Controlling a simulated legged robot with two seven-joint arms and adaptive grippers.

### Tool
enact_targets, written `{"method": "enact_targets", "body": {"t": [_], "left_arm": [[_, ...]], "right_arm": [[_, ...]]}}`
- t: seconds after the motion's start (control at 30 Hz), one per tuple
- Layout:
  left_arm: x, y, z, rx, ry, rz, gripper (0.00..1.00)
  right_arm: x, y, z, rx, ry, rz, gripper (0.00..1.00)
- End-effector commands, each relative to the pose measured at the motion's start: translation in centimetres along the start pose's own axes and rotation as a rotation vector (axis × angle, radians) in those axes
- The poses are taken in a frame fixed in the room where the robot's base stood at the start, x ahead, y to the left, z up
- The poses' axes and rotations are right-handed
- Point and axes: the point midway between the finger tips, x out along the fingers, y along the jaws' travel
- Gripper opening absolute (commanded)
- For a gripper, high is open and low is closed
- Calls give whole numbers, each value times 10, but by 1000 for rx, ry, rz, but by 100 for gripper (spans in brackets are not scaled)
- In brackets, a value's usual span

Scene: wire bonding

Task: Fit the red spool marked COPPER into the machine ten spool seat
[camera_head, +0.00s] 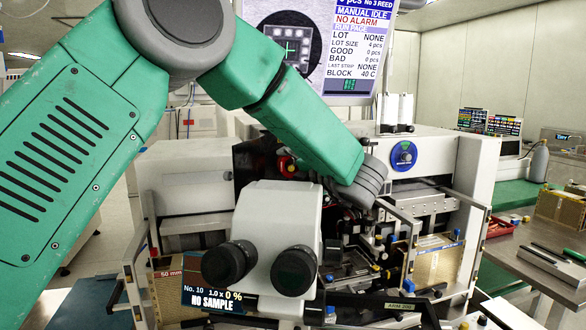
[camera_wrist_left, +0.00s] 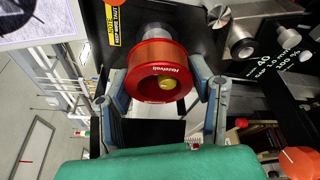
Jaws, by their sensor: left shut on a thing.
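The red spool (camera_wrist_left: 162,82) has a copper-coloured winding and white lettering on its near flange, too small for me to read surely. My left gripper (camera_wrist_left: 160,74) is shut on it, with one finger on each side. A round brass tip (camera_wrist_left: 166,82) shows in the spool's centre hole. The spool is in front of the machine's dark panel (camera_wrist_left: 188,22); I cannot tell how deep it sits on the seat. In the head view a small red part of the spool (camera_head: 287,165) shows beside my green forearm, which hides most of the gripper. My right gripper is not in view.
A white microscope head with two black eyepieces (camera_head: 262,265) stands in front of the machine. A monitor (camera_head: 345,50) is above. Metal knobs (camera_wrist_left: 240,42) are right of the spool in the wrist view. An orange knob (camera_wrist_left: 300,162) is at lower right.

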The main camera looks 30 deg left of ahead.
Motion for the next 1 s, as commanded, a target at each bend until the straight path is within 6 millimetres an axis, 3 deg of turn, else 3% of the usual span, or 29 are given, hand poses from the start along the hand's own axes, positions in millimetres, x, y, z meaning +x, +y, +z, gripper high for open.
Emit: {"method": "enact_targets", "body": {"t": [1.0], "left_arm": [[25, -1, 8, 0, 1, 0, 0]], "right_arm": [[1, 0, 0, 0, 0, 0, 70]]}}
